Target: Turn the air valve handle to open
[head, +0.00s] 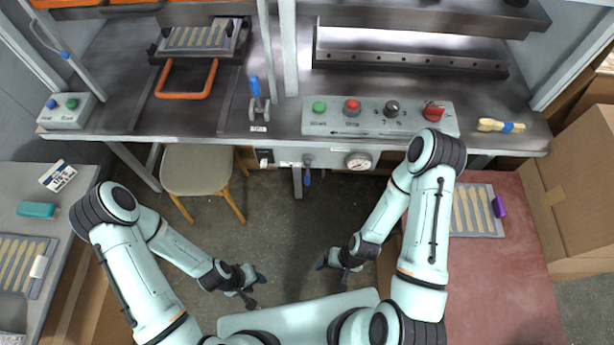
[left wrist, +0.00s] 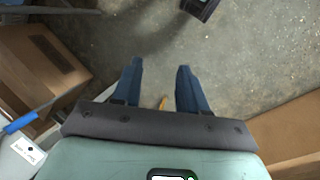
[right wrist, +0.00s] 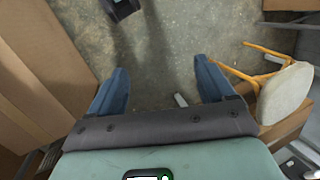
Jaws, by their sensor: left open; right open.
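A small valve with a blue handle (head: 307,178) hangs under the front edge of the workbench, left of a round pressure gauge (head: 358,161). The handle points downward, and I take it to be the air valve handle. My left gripper (head: 257,290) is open and empty, low over the floor, well in front of the valve and slightly left of it. Its two blue fingers show apart in the left wrist view (left wrist: 160,85). My right gripper (head: 332,275) is open and empty, in front of the valve and slightly right. Its fingers show apart in the right wrist view (right wrist: 160,85). Neither gripper touches anything.
A stool (head: 197,169) stands under the bench at left. The bench bears a control panel (head: 380,117), a blue-handled lever (head: 254,86) and a brush (head: 500,126). A side table (head: 35,213) is at left. Cardboard boxes (head: 580,190) stand at right. Floor before the valve is clear.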

